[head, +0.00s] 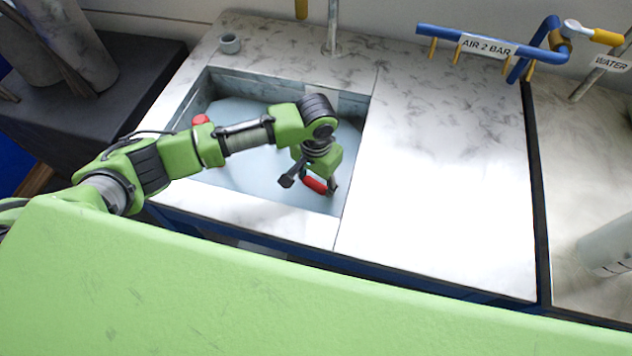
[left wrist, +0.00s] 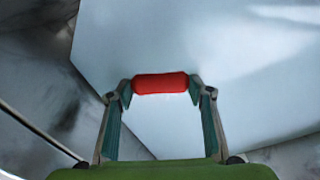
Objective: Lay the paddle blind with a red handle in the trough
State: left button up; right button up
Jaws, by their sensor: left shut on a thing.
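The trough (head: 339,103) is a rectangular recess with grey walls in the pale marbled worktop, and a smooth pale blue surface fills much of its inside. My left gripper (head: 311,184) is over the front right part of the trough, pointing down. It is shut on the red handle (head: 316,186) of the paddle blind. In the left wrist view the red handle (left wrist: 160,83) lies crosswise between both fingertips. I cannot make out the blind's plate apart from the pale surface behind it. My right gripper is not in view.
A small red thing (head: 200,119) shows at the trough's left side, partly behind my arm. A grey ring (head: 229,43) stands on the back left corner. Blue air piping (head: 480,45) runs along the back. The worktop right of the trough is clear.

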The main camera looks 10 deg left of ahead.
pick_arm(q)
jog(key=shift+f+p, duration=0.2)
jog(key=shift+p, duration=0.15)
dwell(0.4)
jog(key=o, duration=1.7)
jog(key=shift+o, duration=0.2)
